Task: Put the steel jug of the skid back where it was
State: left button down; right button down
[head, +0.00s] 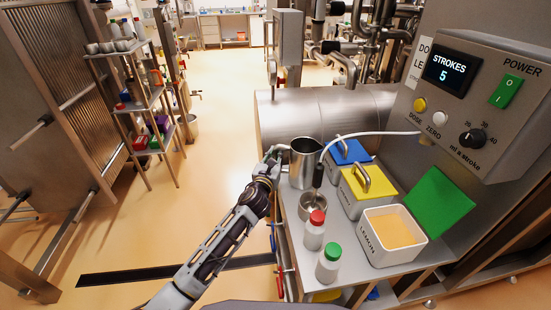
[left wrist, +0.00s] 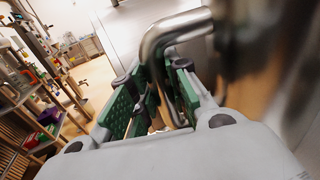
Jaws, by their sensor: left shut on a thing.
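The steel jug (head: 305,163) is upright at the back left of the steel skid shelf (head: 292,206). Whether its base touches the shelf is hard to tell. My left gripper (head: 277,152) is at its left side, shut on the jug's handle. In the left wrist view the bent steel handle (left wrist: 160,40) passes between the green finger pads of my left gripper (left wrist: 155,100). The jug's body (left wrist: 275,60) is blurred and close at the right of that view. My right gripper is not in view.
A red-capped bottle (head: 314,234) and a green-capped bottle (head: 329,264) are nearer. Lidded bins, blue (head: 347,152) and yellow (head: 366,182), and an open bin of powder (head: 394,240) stand to the right. A control box (head: 480,95) overhangs.

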pick_arm(q)
jog(key=shift+r, duration=0.15)
jog(key=c, duration=1.3)
grip_release()
jog(key=shift+f, duration=0.2)
jog(key=shift+c, duration=0.2)
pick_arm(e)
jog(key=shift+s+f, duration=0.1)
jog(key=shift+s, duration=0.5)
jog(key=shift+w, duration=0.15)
